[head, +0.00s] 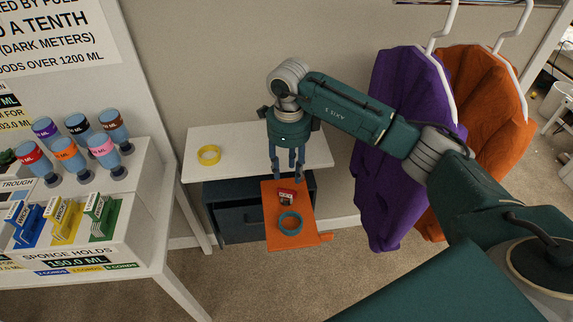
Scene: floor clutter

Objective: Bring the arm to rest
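My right arm (345,110) comes in from the right and reaches across to the small white table. Its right gripper (286,174) points down, with its blue fingers spread apart and nothing visible between them. The fingertips are over the back end of an orange board (277,228); whether they touch it I cannot tell. My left gripper is not in view.
A small red item (286,195) and a teal ring (290,222) are on the orange board. A yellow ring (209,154) lies on the white tabletop (232,139). Purple (385,150) and orange (482,90) garments hang close beside my arm. A display stand (150,215) is at left.

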